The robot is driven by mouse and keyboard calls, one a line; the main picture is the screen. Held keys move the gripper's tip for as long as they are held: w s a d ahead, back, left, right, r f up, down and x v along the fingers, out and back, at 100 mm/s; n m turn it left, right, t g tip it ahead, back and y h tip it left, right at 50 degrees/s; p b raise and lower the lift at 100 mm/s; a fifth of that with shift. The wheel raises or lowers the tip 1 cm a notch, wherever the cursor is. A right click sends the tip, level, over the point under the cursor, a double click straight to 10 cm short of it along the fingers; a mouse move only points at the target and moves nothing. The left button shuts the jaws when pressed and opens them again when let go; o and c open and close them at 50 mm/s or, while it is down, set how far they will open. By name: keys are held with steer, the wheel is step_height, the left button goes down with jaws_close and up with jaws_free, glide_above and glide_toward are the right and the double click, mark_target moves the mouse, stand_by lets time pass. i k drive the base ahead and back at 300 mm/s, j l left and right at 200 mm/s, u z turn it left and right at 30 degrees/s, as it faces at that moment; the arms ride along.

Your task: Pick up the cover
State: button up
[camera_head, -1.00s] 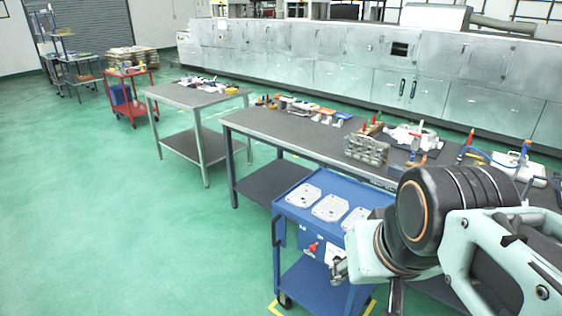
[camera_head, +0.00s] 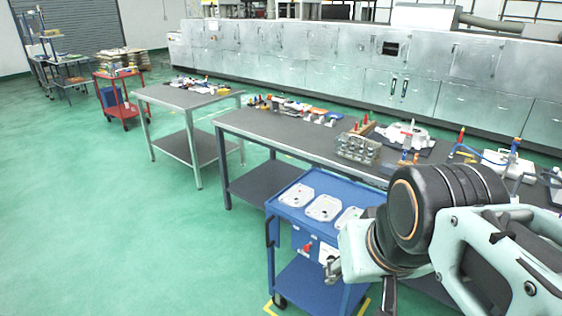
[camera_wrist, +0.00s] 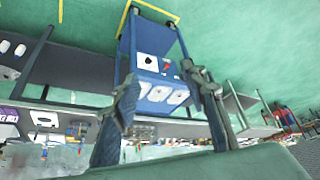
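Three flat, pale plate-like covers lie in a row on top of the blue cart: a left cover (camera_head: 297,195), a middle cover (camera_head: 324,208) and a right cover (camera_head: 348,218) partly hidden behind my arm. They also show small in the wrist view, as a cover (camera_wrist: 160,93) in the middle of the row. I cannot tell which one is meant. My gripper (camera_wrist: 160,78) has its fingers wide apart with nothing held between them. In the head view my gripper (camera_head: 361,284) hangs in front of the cart's right side, apart from the covers.
The blue cart (camera_head: 285,207) stands against a long grey workbench (camera_head: 275,128) carrying a metal fixture (camera_head: 358,149) and a white casting (camera_head: 405,135). A smaller table (camera_head: 187,98) and red cart (camera_head: 122,105) stand farther left. Open green floor lies left of the cart.

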mark_target(298, 194)
steer(key=i+z, duration=0.15)
steer(key=z, duration=0.25)
steer(key=i+j+z, duration=0.1)
steer(key=z, duration=0.3)
steer(key=i+j+z, duration=0.4)
steer(key=i+j, duration=0.15)
steer(key=j, duration=0.15)
